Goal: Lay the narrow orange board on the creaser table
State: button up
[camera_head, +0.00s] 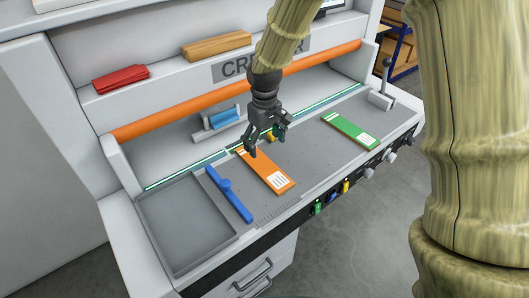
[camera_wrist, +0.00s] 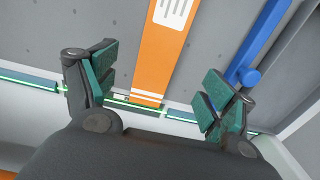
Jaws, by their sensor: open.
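The narrow orange board (camera_head: 268,172) lies on the grey creaser table (camera_head: 310,158), its white label at the near end. My gripper (camera_head: 268,142) is open and empty over the board's far end. In the wrist view the orange board (camera_wrist: 167,55) runs between the two spread fingers, and neither finger visibly closes on it. Whether the fingertips touch the table cannot be told.
A blue bar with a knob (camera_head: 228,194) lies just left of the orange board. A green board (camera_head: 349,131) lies to the right. An empty grey tray (camera_head: 187,222) is at the left. An orange roller (camera_head: 160,121) spans the back. Table between the boards is clear.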

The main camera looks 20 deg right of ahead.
jog(key=shift+r, duration=1.3)
